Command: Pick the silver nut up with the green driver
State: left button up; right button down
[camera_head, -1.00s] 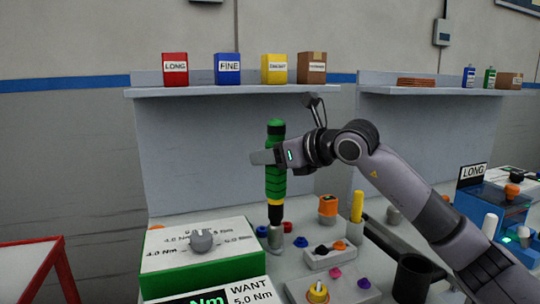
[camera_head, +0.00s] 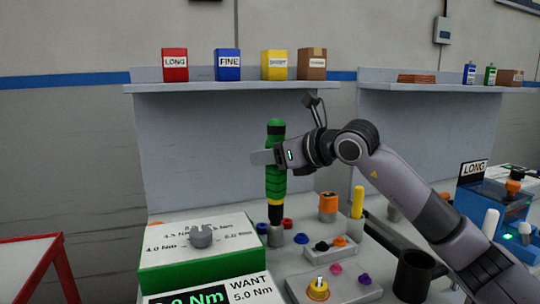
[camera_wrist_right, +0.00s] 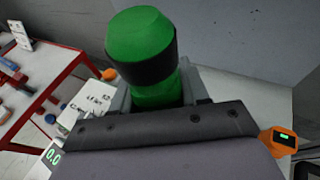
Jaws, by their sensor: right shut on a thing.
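The green driver (camera_head: 275,182) stands upright in the head view, with a black and yellow collar and a grey socket end low over the bench. My right gripper (camera_head: 270,157) is shut around its green handle. The handle's top also shows in the right wrist view (camera_wrist_right: 141,38), between the fingers. Whether anything is inside or under the socket is hidden. My left gripper is not in view.
A blue piece (camera_head: 262,228) and a red piece (camera_head: 288,223) flank the driver's lower end. A green-sided torque box with a dial (camera_head: 201,236) stands left. A white tray (camera_head: 328,258), an orange-topped item (camera_head: 328,203) and a dark cup (camera_head: 412,277) lie to the right.

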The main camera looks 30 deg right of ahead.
aim_at(270, 133)
jog(key=shift+r, duration=0.1)
dwell(0.3)
jog(key=shift+r+p, duration=1.7)
jog(key=shift+r, duration=0.5)
